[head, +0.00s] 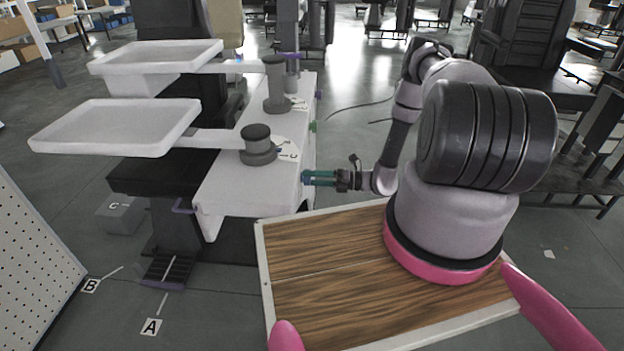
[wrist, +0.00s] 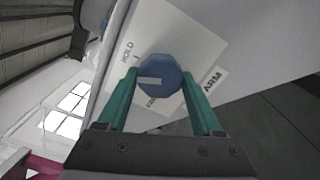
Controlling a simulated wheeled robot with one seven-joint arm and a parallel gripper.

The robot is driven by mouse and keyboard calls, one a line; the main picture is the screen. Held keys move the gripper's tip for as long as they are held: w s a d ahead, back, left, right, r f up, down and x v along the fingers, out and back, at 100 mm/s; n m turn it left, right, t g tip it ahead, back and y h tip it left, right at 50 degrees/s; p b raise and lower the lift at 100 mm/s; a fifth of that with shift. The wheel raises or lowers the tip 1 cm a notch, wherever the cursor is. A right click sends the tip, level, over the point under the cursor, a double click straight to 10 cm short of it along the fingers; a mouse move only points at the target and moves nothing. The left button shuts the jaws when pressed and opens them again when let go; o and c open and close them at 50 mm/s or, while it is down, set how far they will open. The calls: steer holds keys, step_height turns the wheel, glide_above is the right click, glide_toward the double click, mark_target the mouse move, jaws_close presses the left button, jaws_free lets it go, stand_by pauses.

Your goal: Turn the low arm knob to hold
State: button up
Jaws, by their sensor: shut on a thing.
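The low arm knob (wrist: 160,72) is blue and faceted, on a white label plate (wrist: 165,35) in the wrist view. The plate reads HOLD at upper left, and a tag beside it reads ARM (wrist: 213,79). The knob's white pointer mark points left, between HOLD and a partly hidden word below the knob. My gripper (wrist: 162,82) has its teal fingers shut on the knob, one on each side. In the head view my gripper (head: 306,178) reaches the right side of the white housing (head: 235,195); the knob is hidden there.
Two white trays on arms, an upper one (head: 155,55) and a lower one (head: 115,127), extend left from the housing. A green part (head: 313,127) sits farther along the same side. My wooden deck is close to the housing's near end. Floor behind my gripper is open.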

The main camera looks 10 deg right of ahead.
steer(key=shift+m, duration=2.3)
steer(key=o, duration=1.3)
steer(key=shift+d, duration=0.1)
steer(key=v, duration=1)
steer(key=shift+s+d, duration=0.15)
steer(key=shift+d, duration=0.2)
